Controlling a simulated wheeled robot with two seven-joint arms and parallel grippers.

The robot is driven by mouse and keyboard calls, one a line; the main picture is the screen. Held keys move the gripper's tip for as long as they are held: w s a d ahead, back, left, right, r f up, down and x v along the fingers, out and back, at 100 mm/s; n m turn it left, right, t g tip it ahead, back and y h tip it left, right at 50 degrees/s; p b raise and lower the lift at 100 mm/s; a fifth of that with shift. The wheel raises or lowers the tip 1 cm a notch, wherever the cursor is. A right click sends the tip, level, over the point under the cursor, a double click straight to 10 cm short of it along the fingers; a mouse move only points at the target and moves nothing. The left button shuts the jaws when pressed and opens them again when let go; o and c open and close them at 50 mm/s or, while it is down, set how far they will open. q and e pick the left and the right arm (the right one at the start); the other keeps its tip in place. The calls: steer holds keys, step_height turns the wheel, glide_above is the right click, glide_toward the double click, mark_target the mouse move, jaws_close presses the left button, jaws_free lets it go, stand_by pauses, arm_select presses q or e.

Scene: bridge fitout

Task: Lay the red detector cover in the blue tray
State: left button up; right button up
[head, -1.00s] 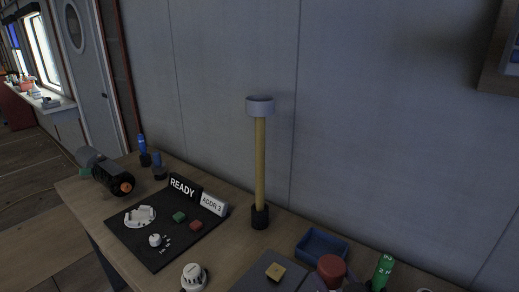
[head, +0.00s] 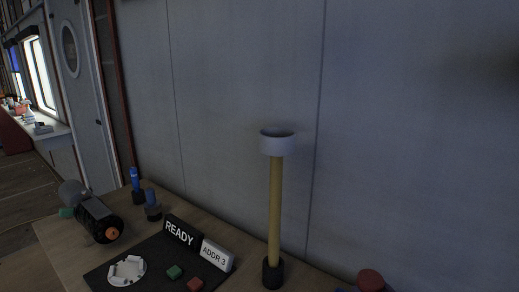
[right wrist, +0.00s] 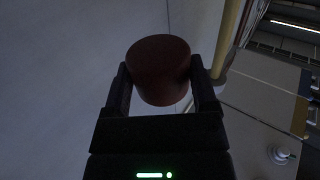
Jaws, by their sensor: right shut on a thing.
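The red detector cover (head: 370,280) shows at the bottom edge of the head view, right of the pole. In the right wrist view the cover (right wrist: 160,72) sits between the two fingers of my right gripper (right wrist: 159,80), which is shut on it. The cover is held up, with the grey wall behind it. My left gripper is in neither view.
A tall yellow pole with a grey cup (head: 275,200) stands on the bench left of the cover. A dark mat (head: 150,255) carries READY and ADDR 3 signs and small parts. A dark tool (head: 98,218) and blue-topped items (head: 137,182) stand further left. The wall closes off the back.

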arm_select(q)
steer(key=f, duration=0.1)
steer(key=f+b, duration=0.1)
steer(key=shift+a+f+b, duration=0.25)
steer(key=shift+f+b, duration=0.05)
arm_select(e)
step_height(320, 180, down, 3)
steer(key=shift+r, duration=0.1)
steer(key=o, duration=1.3)
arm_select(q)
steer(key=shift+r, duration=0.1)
arm_select(e)
steer(key=shift+o, duration=0.2)
steer(key=shift+r, duration=0.15)
step_height(320, 180, up, 9)
steer(key=p, duration=0.4)
steer(key=shift+r, duration=0.45)
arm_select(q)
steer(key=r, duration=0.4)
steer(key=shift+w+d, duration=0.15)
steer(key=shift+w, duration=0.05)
arm_select(e)
steer(key=shift+f, duration=0.1)
